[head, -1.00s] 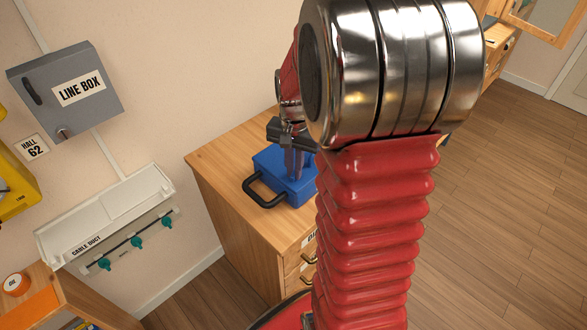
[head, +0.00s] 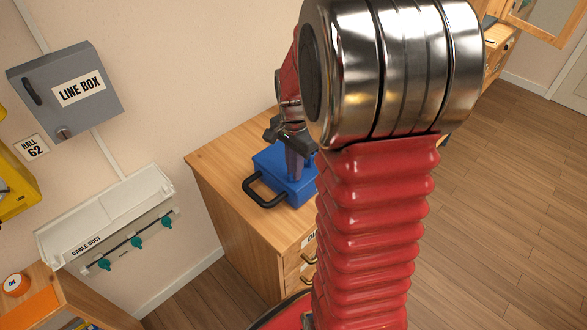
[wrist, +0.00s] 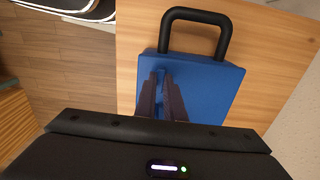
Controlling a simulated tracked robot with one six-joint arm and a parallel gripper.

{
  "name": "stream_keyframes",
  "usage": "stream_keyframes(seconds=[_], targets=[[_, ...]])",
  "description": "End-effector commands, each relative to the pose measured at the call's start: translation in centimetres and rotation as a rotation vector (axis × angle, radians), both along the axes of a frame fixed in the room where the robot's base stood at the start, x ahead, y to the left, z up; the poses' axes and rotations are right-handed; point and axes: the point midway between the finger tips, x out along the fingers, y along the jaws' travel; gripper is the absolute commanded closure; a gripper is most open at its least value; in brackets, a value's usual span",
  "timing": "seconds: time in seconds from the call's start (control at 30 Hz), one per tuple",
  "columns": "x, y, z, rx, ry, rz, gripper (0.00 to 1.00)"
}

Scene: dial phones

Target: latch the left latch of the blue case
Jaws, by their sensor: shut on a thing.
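The blue case (head: 268,158) lies flat on the wooden cabinet, its black handle (head: 265,190) pointing to the lower left in the head view. In the wrist view the case (wrist: 210,85) has its handle (wrist: 197,14) at the top. My gripper (head: 294,172) points down at the case top. In the wrist view my gripper (wrist: 159,76) is on the left half of the lid, its two dark fingers close together and shut on a small part there. It seems to be the left latch, which is mostly hidden between the fingers.
The wooden cabinet top (head: 225,150) is bare around the case. A wall stands close behind it. A grey line box (head: 65,90) and a white cable duct (head: 105,215) hang on the wall at left. My arm hides the case's right side in the head view.

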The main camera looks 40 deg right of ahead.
Motion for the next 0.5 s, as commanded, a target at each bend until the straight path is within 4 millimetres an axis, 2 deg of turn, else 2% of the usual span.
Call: stream_keyframes(seconds=[0.1,0.13,0.3,0.4,0.5], targets=[[-0.02,-0.03,0.02,0.0,0.0,-0.001,1.0],[-0.02,-0.03,0.02,0.0,0.0,-0.001,0.9],[-0.02,-0.01,0.01,0.0,0.0,0.0,0.78],[-0.02,0.0,0.01,0.0,0.0,0.0,0.72],[-0.03,0.01,0.0,0.0,0.001,0.001,0.72]])
